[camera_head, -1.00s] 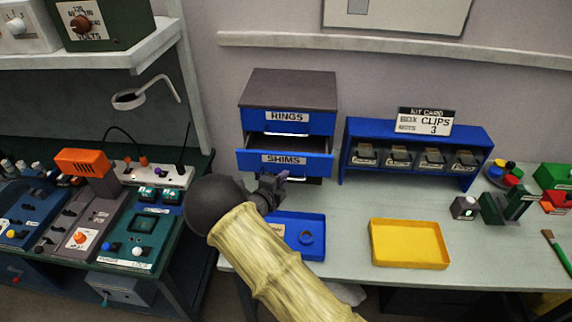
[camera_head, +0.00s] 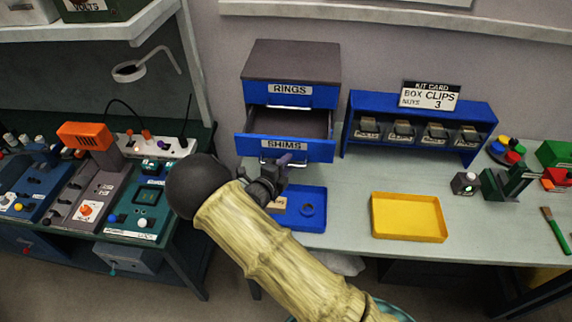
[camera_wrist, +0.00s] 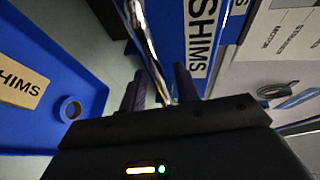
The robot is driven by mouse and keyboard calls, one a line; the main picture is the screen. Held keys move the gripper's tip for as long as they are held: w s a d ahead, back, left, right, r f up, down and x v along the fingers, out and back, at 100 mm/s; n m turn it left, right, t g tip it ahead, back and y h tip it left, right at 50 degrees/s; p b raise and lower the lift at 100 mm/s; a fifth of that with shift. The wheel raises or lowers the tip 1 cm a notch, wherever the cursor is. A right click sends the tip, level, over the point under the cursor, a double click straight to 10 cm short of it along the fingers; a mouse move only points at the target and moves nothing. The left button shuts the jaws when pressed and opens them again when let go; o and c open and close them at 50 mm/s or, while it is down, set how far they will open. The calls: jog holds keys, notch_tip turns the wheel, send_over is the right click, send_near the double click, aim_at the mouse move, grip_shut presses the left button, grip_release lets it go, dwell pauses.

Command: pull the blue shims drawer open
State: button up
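The blue shims drawer (camera_head: 308,150) is the lower drawer of a small dark-topped cabinet (camera_head: 292,62). It stands well out from the cabinet, and its inside shows from above, with nothing visible in it. Its label also shows in the wrist view (camera_wrist: 203,35). The drawer's chrome handle (camera_wrist: 151,50) runs between the two fingers of my gripper (camera_wrist: 160,85). In the head view my gripper (camera_head: 278,170) is at the lower front of the drawer. The fingers appear to hold the handle, though their contact is partly hidden.
The rings drawer (camera_head: 315,97) above is shut. A blue tray (camera_head: 312,220) with a ring and a shims box lies under my gripper. A yellow tray (camera_head: 408,236) and a blue clip rack (camera_head: 420,105) are to the right. Open bench lies between them.

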jog(key=b+v, duration=0.4)
jog(key=v, duration=1.3)
jog(key=shift+s+a, duration=0.2)
jog(key=shift+s, duration=0.05)
jog(key=s+d+m+g+h, duration=0.1)
jog(key=s+d+m+g, duration=0.1)
jog(key=d+m+g, duration=0.65)
jog(key=s+d+m+g, duration=0.2)
jog(key=d+m+g, duration=0.2)
jog(key=d+m, duration=0.95)
jog(key=s+d+r+m+y, duration=0.2)
jog(key=d+m+y, duration=0.1)
jog(key=m, duration=1.1)
jog(key=s+d+r+m+y, duration=0.1)
jog(key=d+r+m+y, duration=0.1)
jog(key=m, duration=1.2)
jog(key=d+y, duration=0.1)
jog(key=y, duration=0.1)
jog(key=shift+s+d+r+t+y, duration=0.3)
jog(key=shift+s+r+t, duration=0.05)
jog(key=shift+s+r, duration=0.05)
